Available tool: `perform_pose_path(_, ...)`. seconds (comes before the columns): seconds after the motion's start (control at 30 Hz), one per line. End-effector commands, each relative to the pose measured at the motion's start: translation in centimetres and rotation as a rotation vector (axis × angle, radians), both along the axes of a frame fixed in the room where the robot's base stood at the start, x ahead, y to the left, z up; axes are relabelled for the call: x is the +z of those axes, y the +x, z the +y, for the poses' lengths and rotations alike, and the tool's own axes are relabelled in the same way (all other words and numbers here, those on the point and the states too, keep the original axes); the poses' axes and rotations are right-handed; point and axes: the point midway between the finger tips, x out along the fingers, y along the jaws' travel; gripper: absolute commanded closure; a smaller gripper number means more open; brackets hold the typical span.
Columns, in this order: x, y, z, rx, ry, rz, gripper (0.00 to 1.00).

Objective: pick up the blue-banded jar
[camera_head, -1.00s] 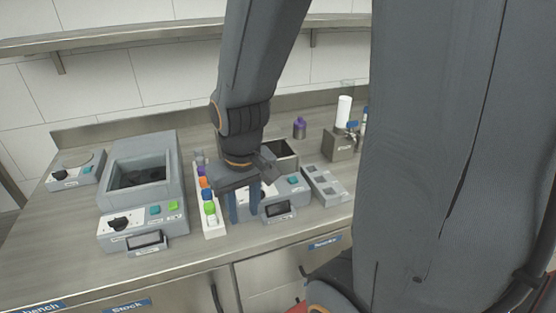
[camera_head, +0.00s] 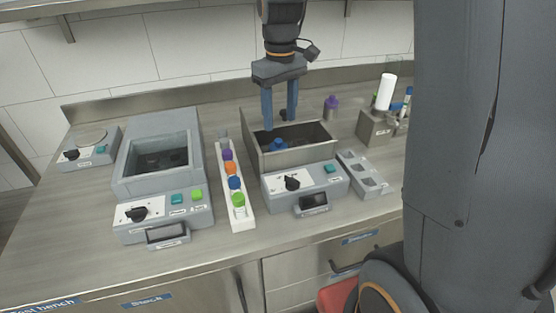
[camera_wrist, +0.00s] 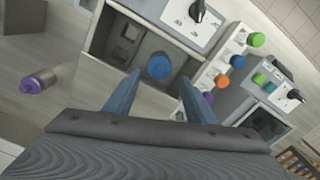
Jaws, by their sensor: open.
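A blue-topped jar (camera_head: 278,145) stands inside the open box of the right-hand machine (camera_head: 318,177). In the wrist view its round blue lid (camera_wrist: 159,67) shows between my fingertips, beyond them. The jar's lower part is hidden by the box wall in the head view. Another blue-topped jar (camera_head: 235,184) stands in the white rack, and it also shows in the wrist view (camera_wrist: 238,61). I cannot tell a band on either one. My gripper (camera_head: 279,121) is open and empty, pointing down above the box, with the boxed jar below it.
The white rack (camera_head: 247,223) holds purple, orange and green jars too. A left machine (camera_head: 124,172) with an open well stands beside it. A grey slotted block (camera_head: 373,190) lies to the right.

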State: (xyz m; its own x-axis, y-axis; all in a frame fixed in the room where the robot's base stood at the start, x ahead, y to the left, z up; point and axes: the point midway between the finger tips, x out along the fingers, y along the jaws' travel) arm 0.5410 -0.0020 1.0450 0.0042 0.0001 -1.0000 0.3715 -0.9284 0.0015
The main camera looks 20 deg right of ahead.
Motion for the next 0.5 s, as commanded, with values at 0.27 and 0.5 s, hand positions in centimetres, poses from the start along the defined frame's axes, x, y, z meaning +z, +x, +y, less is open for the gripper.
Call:
perform_pose_path(0.27, -3.5, 0.2, 0.1, 0.013, 0.0, 0.011, 0.5)
perform_pose_path(0.5, -5.7, 0.3, 0.1, 0.013, 0.0, 0.005, 0.5)
